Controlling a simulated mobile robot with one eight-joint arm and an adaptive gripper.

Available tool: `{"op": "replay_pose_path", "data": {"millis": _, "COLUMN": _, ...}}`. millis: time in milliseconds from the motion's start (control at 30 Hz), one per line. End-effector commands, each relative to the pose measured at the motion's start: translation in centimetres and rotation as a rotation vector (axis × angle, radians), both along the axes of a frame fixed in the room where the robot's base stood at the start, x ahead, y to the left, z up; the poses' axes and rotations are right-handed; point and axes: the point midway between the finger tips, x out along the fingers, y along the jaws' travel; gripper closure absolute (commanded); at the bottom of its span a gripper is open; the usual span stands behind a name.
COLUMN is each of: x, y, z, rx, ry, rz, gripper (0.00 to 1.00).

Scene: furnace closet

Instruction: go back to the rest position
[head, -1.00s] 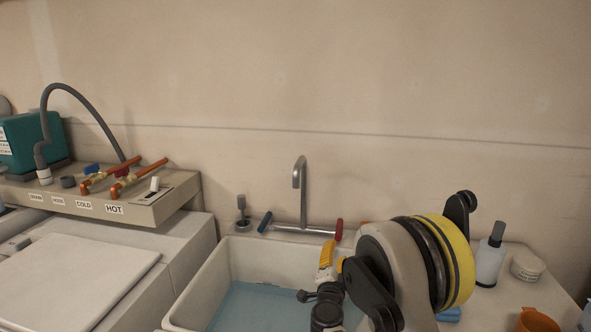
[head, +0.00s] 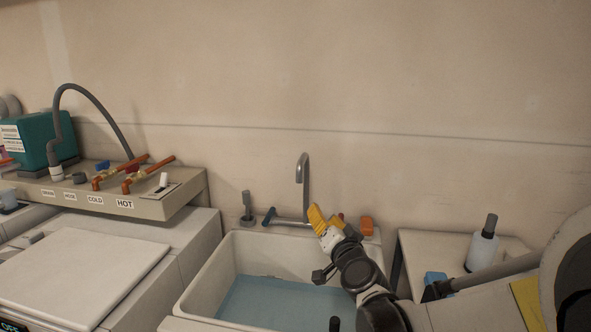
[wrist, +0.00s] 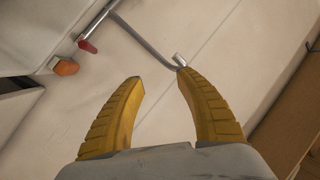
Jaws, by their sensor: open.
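My gripper (head: 316,216) has yellow fingers and appears above the right rear part of the sink, in front of the faucet's base in the head view. In the wrist view the two ribbed yellow fingers of my gripper (wrist: 160,77) are spread apart with nothing between them. My arm reaches in from the lower right and hides part of the sink's right side.
A white sink (head: 205,275) holds blue water (head: 265,300). A grey faucet (head: 303,185) rises behind it, with a red handle tip (wrist: 88,46) in the wrist view. An orange object (head: 366,225) sits right of it. A bottle (head: 482,250) stands on the right surface.

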Motion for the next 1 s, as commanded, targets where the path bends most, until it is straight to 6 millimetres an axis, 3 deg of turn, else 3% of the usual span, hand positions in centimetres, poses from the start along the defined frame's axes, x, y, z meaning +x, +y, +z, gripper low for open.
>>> {"op": "replay_pose_path", "data": {"millis": 100, "x": -4.5, "y": 0.1, "z": 1.2, "rx": -0.123, "ry": 0.085, "rz": 0.089, "gripper": 0.58}}
{"op": "replay_pose_path", "data": {"millis": 233, "x": -10.1, "y": -0.7, "z": 0.3, "rx": -0.258, "ry": 0.217, "rz": 0.161, "gripper": 0.58}}
{"op": "replay_pose_path", "data": {"millis": 367, "x": -16.5, "y": -2.8, "z": -2.1, "rx": -0.392, "ry": 0.379, "rz": 0.195, "gripper": 0.58}}
{"op": "replay_pose_path", "data": {"millis": 500, "x": -23.7, "y": -6.2, "z": -5.5, "rx": -0.516, "ry": 0.569, "rz": 0.19, "gripper": 0.58}}
{"op": "replay_pose_path", "data": {"millis": 600, "x": -27.9, "y": -8.6, "z": -7.5, "rx": -0.583, "ry": 0.686, "rz": 0.167, "gripper": 0.58}}
{"op": "replay_pose_path", "data": {"millis": 700, "x": -30.9, "y": -10.4, "z": -8.9, "rx": -0.627, "ry": 0.77, "rz": 0.143, "gripper": 0.58}}
{"op": "replay_pose_path", "data": {"millis": 800, "x": -32.6, "y": -11.5, "z": -9.6, "rx": -0.65, "ry": 0.815, "rz": 0.126, "gripper": 0.58}}
{"op": "replay_pose_path", "data": {"millis": 1000, "x": -33.1, "y": -11.8, "z": -9.9, "rx": -0.659, "ry": 0.832, "rz": 0.12, "gripper": 0.58}}
